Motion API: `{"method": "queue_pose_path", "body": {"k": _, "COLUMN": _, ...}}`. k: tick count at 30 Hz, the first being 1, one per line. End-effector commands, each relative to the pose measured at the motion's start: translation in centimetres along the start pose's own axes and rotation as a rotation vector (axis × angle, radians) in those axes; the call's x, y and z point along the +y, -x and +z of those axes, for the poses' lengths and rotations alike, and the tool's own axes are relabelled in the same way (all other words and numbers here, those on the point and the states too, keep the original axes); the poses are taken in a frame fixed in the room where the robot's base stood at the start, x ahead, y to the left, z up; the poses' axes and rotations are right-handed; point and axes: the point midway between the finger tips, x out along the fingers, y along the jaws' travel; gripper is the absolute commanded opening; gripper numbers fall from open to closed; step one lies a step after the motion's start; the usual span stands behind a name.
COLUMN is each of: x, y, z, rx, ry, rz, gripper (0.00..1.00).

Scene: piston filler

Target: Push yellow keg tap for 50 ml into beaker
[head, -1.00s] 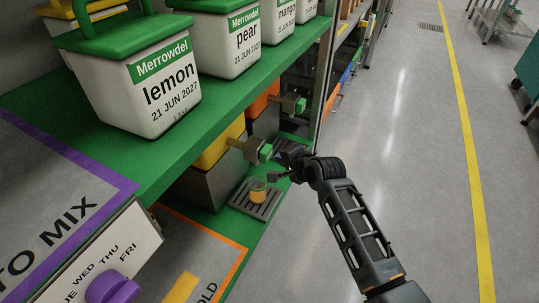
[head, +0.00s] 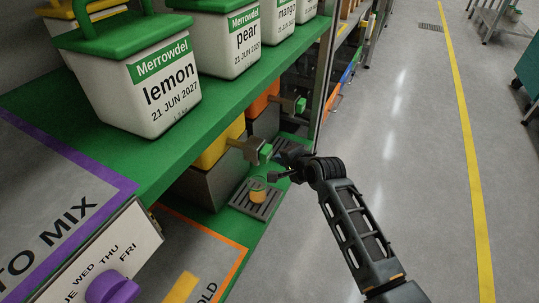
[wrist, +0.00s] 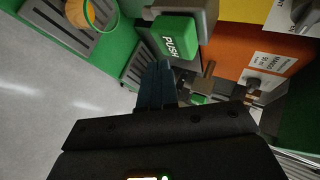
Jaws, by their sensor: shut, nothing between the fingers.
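The yellow keg (head: 222,149) sits under the green shelf in the head view. Its grey tap has a green push pad (head: 265,153), which reads PUSH in the wrist view (wrist: 176,37). The beaker (head: 257,193) stands below the tap on a slotted drip tray (head: 244,207) and holds some orange liquid. Its rim and liquid show at the top left of the wrist view (wrist: 99,14). My gripper (head: 280,175) is shut and empty, just in front of the tap. In the wrist view its fingertips (wrist: 160,66) lie close to the pad's lower edge; I cannot tell whether they touch.
An orange keg (head: 262,101) with its own tap (head: 293,104) and drip tray is just beyond. White Merrowdel tubs (head: 160,85) stand on the green shelf (head: 215,110) above. A purple knob (head: 113,288) is at lower left. The grey floor (head: 400,150) to the right is clear.

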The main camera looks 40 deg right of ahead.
Motion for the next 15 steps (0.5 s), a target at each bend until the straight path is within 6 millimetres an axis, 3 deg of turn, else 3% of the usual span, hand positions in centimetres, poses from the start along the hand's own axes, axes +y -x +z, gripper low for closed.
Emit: {"method": "queue_pose_path", "body": {"k": 15, "x": -0.49, "y": -0.53, "z": 0.41, "rx": 0.000, "ry": 0.001, "rz": 0.001, "gripper": 0.00}}
